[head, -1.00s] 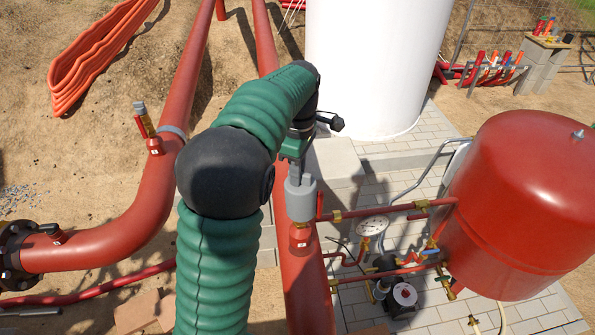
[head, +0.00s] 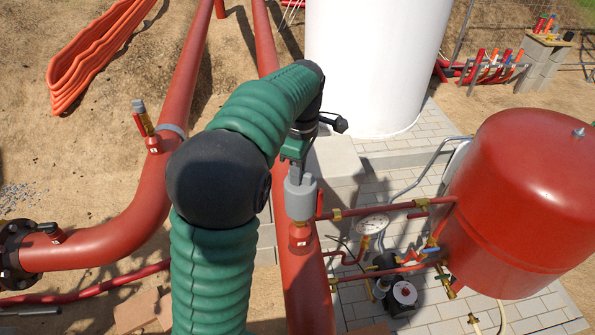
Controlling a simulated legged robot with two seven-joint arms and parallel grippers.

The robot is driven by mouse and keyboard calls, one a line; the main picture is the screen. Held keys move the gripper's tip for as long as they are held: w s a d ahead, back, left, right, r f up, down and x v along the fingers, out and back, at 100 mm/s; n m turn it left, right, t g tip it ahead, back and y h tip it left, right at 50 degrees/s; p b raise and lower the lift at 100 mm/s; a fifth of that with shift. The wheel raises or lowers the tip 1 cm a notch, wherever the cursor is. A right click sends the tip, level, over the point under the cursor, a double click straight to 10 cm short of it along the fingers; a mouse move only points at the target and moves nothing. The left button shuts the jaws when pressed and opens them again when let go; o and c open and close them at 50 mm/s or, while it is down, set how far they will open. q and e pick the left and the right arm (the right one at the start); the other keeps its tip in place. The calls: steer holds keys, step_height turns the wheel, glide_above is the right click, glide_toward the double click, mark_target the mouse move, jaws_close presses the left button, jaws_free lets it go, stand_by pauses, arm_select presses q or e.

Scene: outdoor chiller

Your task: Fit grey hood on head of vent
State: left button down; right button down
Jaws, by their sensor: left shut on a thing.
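My left gripper (head: 296,167), at the end of my green arm, is shut on the grey hood (head: 300,201) from above. The hood is a grey cylinder with a narrower top piece between the fingers. It appears upright over the vent (head: 299,240), whose red lower body shows just below the hood on the right-hand red pipe. The vent's head is hidden, so I cannot tell whether the hood is around it or how far down it sits. My right gripper is not in view.
A red tank (head: 525,200), a gauge (head: 373,225) and thin red pipes stand close on the right. A white tank (head: 375,60) is behind.

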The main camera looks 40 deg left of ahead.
arm_select(q)
steer(key=shift+s+d, duration=0.15)
steer(key=shift+d, duration=0.05)
steer(key=shift+r+p, duration=0.1)
steer(key=shift+p, duration=0.25)
steer(key=shift+f, duration=0.2)
steer(key=c, duration=0.9)
jaws_free()
steer(key=shift+o, duration=0.2)
